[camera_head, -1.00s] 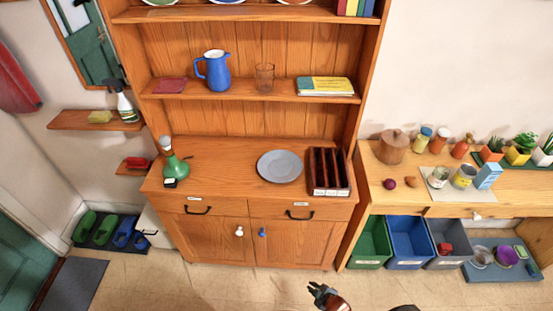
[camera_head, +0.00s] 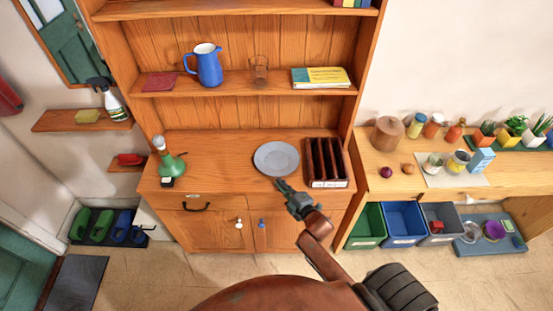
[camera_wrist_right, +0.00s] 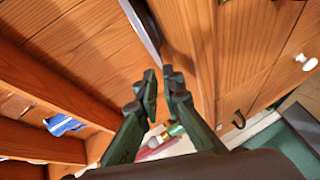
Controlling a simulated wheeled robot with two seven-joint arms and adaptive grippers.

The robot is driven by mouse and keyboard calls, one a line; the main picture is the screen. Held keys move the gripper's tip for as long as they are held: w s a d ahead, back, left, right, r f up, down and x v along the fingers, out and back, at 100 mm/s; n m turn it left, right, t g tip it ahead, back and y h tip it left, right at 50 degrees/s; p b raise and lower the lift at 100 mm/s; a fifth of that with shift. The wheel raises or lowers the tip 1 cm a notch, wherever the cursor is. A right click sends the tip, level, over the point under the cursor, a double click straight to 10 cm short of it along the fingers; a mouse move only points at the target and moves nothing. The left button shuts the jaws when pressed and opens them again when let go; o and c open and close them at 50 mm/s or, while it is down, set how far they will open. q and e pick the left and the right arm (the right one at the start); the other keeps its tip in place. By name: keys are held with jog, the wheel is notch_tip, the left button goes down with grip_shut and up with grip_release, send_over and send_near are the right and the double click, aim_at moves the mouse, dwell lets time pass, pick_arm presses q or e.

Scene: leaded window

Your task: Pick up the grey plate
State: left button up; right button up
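The grey plate (camera_head: 276,158) lies flat on the wooden cabinet's counter (camera_head: 222,150), left of the dark slotted rack. My right gripper (camera_head: 281,184) is at the counter's front edge, just in front of the plate's near rim. In the right wrist view its two dark fingers (camera_wrist_right: 160,78) stand a narrow gap apart with nothing between them. The plate's rim (camera_wrist_right: 142,27) shows there as a thin pale strip beyond the fingertips, apart from them. My left gripper is not in view.
The dark slotted rack (camera_head: 326,161) stands close to the plate's right. A green flask-shaped thing (camera_head: 170,163) stands at the counter's left. The counter between it and the plate is clear. A shelf above holds a blue jug (camera_head: 208,66) and a glass (camera_head: 260,69).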

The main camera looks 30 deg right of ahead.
aim_at(273, 175)
jog(key=x, duration=0.4)
jog(key=shift+w+d+f, duration=0.15)
jog(key=shift+w, duration=0.2)
jog(key=shift+w+f, duration=0.1)
jog(key=shift+w, duration=0.25)
jog(key=shift+w+f, duration=0.1)
jog(key=shift+w, duration=0.1)
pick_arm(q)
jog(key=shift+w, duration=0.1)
pick_arm(e)
grip_shut()
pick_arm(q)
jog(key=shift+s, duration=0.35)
